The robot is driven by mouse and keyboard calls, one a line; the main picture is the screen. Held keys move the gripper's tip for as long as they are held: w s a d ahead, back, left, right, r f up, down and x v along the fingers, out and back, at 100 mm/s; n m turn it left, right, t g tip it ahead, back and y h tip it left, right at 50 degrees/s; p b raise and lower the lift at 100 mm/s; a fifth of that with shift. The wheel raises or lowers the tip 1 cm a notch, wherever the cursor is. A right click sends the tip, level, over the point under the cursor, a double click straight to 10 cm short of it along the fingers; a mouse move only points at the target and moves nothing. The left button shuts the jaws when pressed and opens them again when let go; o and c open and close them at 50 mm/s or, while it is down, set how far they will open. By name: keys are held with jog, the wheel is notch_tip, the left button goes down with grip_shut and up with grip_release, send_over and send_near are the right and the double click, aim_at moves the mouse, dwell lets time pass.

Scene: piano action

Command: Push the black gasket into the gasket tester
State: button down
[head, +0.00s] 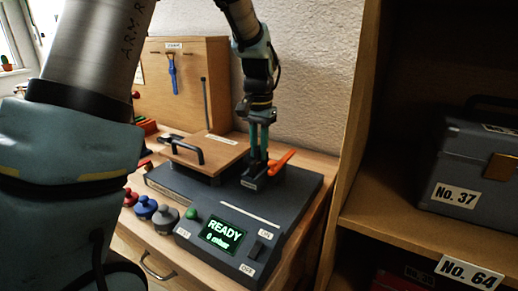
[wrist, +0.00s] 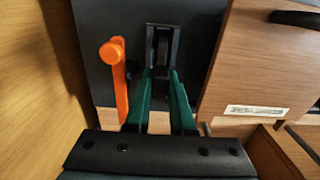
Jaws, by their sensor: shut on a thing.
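The gasket tester (head: 290,205) is a dark grey box on the wooden bench, with a screen reading READY and 0 mbar. Its orange lever (head: 281,162) shows beside my gripper and also in the wrist view (wrist: 121,92). My gripper (head: 256,168) points down, its green fingers close together low over the tester's small dark holder (wrist: 163,32). In the wrist view the fingertips (wrist: 161,72) are shut on a small dark piece at the holder, the black gasket as far as I can tell. Most of it is hidden; I cannot tell how far in it sits.
A wooden block with a black handle (head: 187,152) sits on the tester left of my gripper. Red, blue and grey knobbed pieces (head: 145,207) stand along its left side. A wooden shelf with a grey case (head: 470,170) is at the right. The wall is close behind.

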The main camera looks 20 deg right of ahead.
jog(key=shift+f, duration=0.45)
jog(key=c, duration=0.7)
grip_release()
jog(key=shift+o, duration=0.4)
jog(key=shift+o, duration=0.9)
jog(key=shift+r, duration=0.1)
jog(key=shift+r+p, duration=3.05)
jog(key=shift+r, duration=0.65)
